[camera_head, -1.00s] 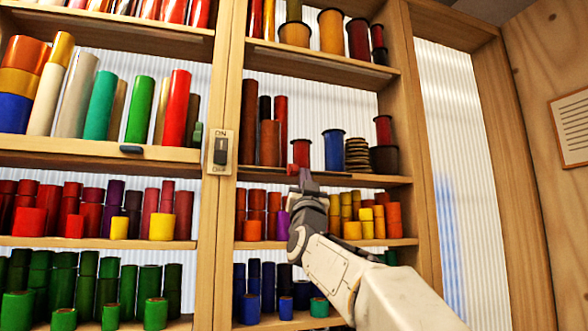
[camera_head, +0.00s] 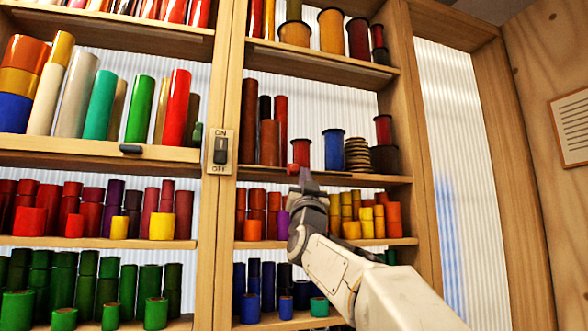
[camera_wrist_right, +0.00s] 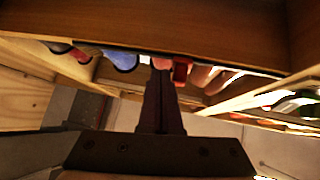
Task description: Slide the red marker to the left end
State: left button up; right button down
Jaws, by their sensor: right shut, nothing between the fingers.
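The red marker (camera_wrist_right: 181,72) is a small red block at the shelf edge in the right wrist view. It is close beside the tips of my right gripper (camera_wrist_right: 160,70), just right of them in that view. I cannot tell if they touch. In the head view the right gripper (camera_head: 306,174) is at the front edge of the shelf (camera_head: 345,180), below a red spool (camera_head: 300,153). Its fingers are shut with nothing between them. My left gripper is not in view.
A blue spool (camera_head: 334,149) and a stack of brown discs (camera_head: 357,155) stand on the same shelf, right of the gripper. A wooden post (camera_head: 222,110) with an on/off switch (camera_head: 220,152) bounds the bay on the left. Several coloured rolls fill the shelf below.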

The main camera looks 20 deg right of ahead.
dwell(0.5)
jog(key=shift+s+a+p, duration=0.1)
jog(key=shift+a+p, duration=0.45)
jog(key=shift+a, duration=2.35)
jog(key=shift+s+a+p, duration=0.1)
jog(key=shift+a+p, duration=0.55)
jog(key=shift+a, duration=2.05)
jog(key=shift+a, duration=0.15)
jog(key=shift+d, duration=0.2)
jog(key=shift+s, duration=0.1)
